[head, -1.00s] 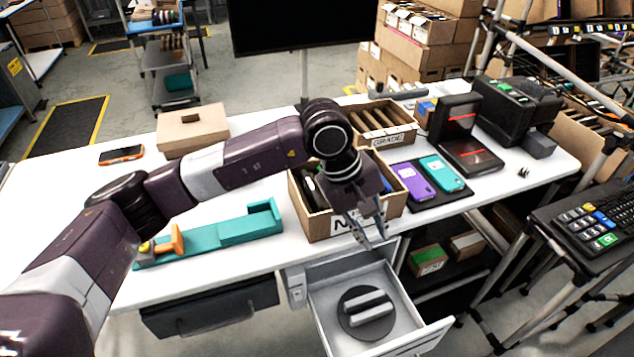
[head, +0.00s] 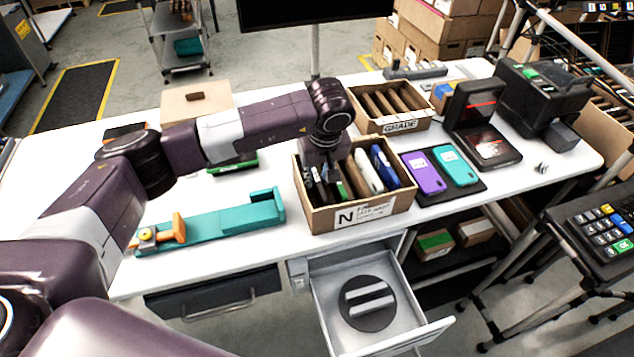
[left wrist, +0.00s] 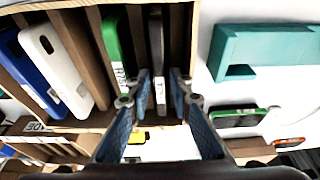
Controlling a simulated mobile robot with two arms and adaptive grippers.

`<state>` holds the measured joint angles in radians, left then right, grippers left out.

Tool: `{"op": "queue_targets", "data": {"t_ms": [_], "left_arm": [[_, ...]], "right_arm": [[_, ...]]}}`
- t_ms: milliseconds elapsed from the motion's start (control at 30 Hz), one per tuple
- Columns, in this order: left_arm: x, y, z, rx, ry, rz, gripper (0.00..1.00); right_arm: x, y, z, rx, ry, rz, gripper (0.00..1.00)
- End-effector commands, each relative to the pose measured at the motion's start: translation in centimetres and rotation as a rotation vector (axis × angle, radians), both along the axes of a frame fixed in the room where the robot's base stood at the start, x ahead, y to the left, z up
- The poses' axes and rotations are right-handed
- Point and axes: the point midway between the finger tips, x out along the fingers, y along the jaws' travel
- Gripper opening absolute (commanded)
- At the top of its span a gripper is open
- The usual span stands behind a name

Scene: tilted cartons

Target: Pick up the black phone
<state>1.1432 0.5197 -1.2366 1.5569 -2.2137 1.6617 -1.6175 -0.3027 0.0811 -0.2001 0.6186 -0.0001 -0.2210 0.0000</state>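The cardboard carton marked N (head: 360,214) stands tilted on the table, holding several phones on edge between dividers. In the left wrist view, a black phone (left wrist: 156,50) stands in the carton slot nearest its right-hand wall. My left gripper (left wrist: 160,80) is open, pointing into the carton, with one fingertip on each side of the black phone and small gaps visible. In the head view, the left gripper (head: 326,168) is over the carton's left half; its fingertips are mostly hidden. A green phone (left wrist: 116,45) stands beside the black one. My right gripper is not in view.
White (head: 367,171) and blue (head: 385,166) phones share the carton. Behind it is the GRADE carton (head: 402,122). Purple (head: 424,172) and teal (head: 456,165) phones lie on a dark mat to the right. A teal fixture (head: 215,222) lies left. An open drawer (head: 420,333) juts out below.

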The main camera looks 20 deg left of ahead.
Motion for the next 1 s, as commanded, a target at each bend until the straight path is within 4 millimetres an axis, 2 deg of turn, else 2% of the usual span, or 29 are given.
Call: {"op": "queue_targets", "data": {"t_ms": [33, 100, 233, 400, 433, 600, 800, 1000], "left_arm": [[0.1, 0.0, -0.1, 0.000, 0.000, 0.000, 0.20], [0.1, 0.0, -0.2, 0.000, -0.001, 0.000, 0.20], [0.1, 0.0, -0.2, 0.000, -0.001, 0.000, 0.20], [0.1, 0.0, -0.2, 0.000, -0.001, 0.000, 0.01], [0.1, 0.0, -0.2, 0.000, -0.001, 0.000, 0.00], [0.1, 0.0, -0.1, -0.001, -0.002, 0.000, 0.00], [0.1, 0.0, 0.1, -0.001, -0.003, 0.000, 0.00], [0.2, 0.0, 1.7, -0.002, -0.006, 0.000, 0.00]], "right_arm": [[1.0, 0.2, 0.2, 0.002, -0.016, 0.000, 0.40], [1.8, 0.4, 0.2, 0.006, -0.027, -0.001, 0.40], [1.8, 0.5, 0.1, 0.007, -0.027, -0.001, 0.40], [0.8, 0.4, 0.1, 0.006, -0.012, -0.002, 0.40], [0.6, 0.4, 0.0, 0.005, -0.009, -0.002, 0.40], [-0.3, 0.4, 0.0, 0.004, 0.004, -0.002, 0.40], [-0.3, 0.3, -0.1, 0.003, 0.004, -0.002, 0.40], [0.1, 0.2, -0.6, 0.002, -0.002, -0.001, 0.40]]}}
